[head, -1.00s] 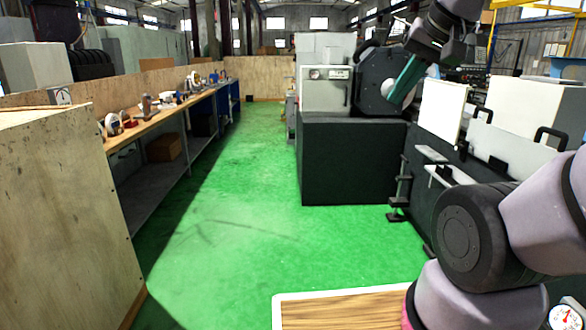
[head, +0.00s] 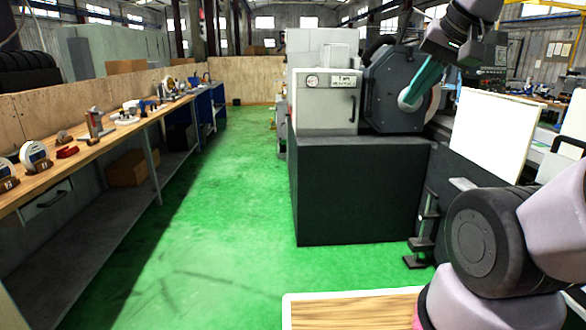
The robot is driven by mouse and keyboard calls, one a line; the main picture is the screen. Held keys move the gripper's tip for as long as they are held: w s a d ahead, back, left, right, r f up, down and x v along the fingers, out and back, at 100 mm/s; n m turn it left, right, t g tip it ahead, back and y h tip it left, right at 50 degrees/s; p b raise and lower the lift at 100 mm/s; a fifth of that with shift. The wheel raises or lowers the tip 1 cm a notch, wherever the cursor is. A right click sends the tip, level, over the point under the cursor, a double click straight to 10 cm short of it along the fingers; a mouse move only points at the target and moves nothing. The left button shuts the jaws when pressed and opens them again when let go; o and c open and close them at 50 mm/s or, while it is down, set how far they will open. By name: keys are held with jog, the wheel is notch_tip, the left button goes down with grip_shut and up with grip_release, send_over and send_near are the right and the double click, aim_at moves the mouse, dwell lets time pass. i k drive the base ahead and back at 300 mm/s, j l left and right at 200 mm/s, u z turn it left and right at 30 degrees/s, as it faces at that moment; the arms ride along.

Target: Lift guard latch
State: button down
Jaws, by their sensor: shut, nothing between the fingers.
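The grinder's dark round housing (head: 388,90) stands on a black base at centre right, beside a light grey cabinet. I cannot make out the guard latch. My gripper (head: 446,52) is at the top right, in front of and above the right side of the housing in the picture. It is shut, with nothing held. A teal piece (head: 426,82) with a pale round end runs down-left from it across the housing. I cannot tell whether this piece touches the housing.
The black base (head: 360,190) has open green floor (head: 235,200) to its left. A long workbench (head: 100,150) with tools runs along the left. A white panel (head: 490,135) stands at the right, near my arm. A dark clamp-like stand (head: 422,235) is at the base's right corner.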

aim_at(409, 60)
jog(key=i+l+u, duration=0.2)
jog(key=i, duration=0.35)
jog(key=i+l+u, duration=0.2)
jog(key=i+l, duration=0.15)
jog(key=i, duration=0.15)
jog(key=i+l+z, duration=0.1)
jog(key=l, duration=0.25)
jog(key=i+l+z, duration=0.25)
jog(key=i+l, duration=0.15)
jog(key=l, duration=0.25)
jog(key=z, duration=0.65)
jog(key=i+l+u, duration=0.3)
jog(key=i, duration=0.2)
jog(key=i+l+u, duration=0.25)
jog(key=i, duration=0.25)
